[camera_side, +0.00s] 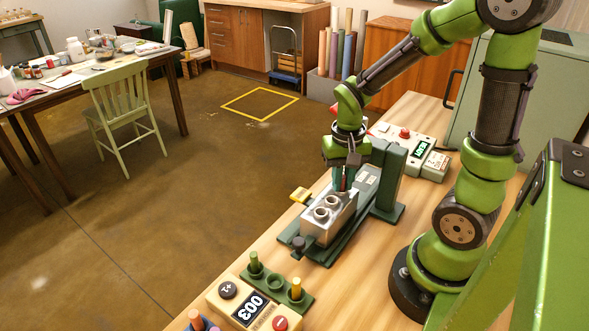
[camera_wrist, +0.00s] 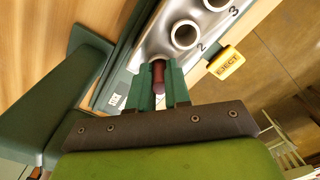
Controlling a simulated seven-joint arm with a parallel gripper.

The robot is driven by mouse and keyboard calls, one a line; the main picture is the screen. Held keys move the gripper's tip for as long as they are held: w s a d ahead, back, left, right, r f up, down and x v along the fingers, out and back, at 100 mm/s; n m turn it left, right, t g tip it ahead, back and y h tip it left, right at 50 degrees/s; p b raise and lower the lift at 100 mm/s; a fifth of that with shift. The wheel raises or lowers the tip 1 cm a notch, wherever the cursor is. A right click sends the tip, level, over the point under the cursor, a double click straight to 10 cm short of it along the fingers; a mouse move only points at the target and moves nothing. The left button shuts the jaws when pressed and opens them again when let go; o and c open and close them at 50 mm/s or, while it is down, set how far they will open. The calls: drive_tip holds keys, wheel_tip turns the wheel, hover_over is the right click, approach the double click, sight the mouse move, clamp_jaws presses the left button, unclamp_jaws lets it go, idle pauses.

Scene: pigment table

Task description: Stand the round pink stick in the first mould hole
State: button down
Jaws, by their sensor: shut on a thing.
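My gripper (camera_wrist: 158,88) is shut on a round stick (camera_wrist: 158,76), which looks dull dark pink in the wrist view. In the side view my gripper (camera_side: 345,168) is over the far end of the metal mould block (camera_side: 327,226), with the stick upright between the fingers. Two open mould holes show in the wrist view, at the "2" (camera_wrist: 184,34) and the "3" (camera_wrist: 215,4). The stick's far end meets a pale rim in line with these, where the first hole lies. The fingers partly hide it; I cannot tell how deep the end is.
A yellow EJECT tab (camera_wrist: 226,63) sits beside the mould. A green upright (camera_side: 388,176) stands close behind my gripper. A green rack (camera_side: 274,281) with green and yellow sticks and a control box (camera_side: 250,304) are at the near end. Bare table lies to the mould's right.

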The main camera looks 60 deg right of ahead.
drive_tip(key=c, duration=1)
unclamp_jaws()
wheel_tip(320, 180, up, 17)
drive_tip(key=shift+f, duration=0.1)
drive_tip(key=s+a+f+n+t+y, duration=0.1)
drive_tip(key=a+n+t, duration=0.4)
drive_tip(key=a, duration=0.5)
drive_tip(key=shift+s+a+t+y, duration=0.4)
drive_tip(key=shift+s+t+y, duration=0.1)
drive_tip(key=shift+t, duration=0.6)
